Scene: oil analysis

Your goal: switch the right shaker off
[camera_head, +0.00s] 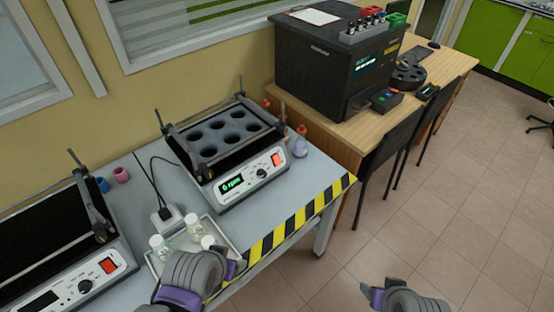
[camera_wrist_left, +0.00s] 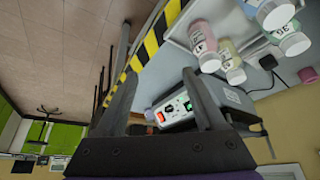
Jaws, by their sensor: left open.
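The right shaker (camera_head: 225,150) stands on the grey bench, with a black rack of round wells on top. Its green display (camera_head: 231,185) is lit and appears to read 0 rpm. A black knob (camera_head: 262,173) and a red switch (camera_head: 277,159) are on its front panel. In the left wrist view the shaker's red switch (camera_wrist_left: 160,117) and lit display show between the fingers of my left gripper (camera_wrist_left: 160,90), which is open and empty, apart from the panel. My right gripper (camera_head: 372,294) is low at the bottom of the head view; its fingers are unclear.
A second shaker (camera_head: 70,260) with a dark display stands at the left. A tray (camera_head: 226,238) with several bottles lies between the shakers, partly behind my left arm. A striped edge (camera_head: 290,226) borders the bench; floor beyond is clear.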

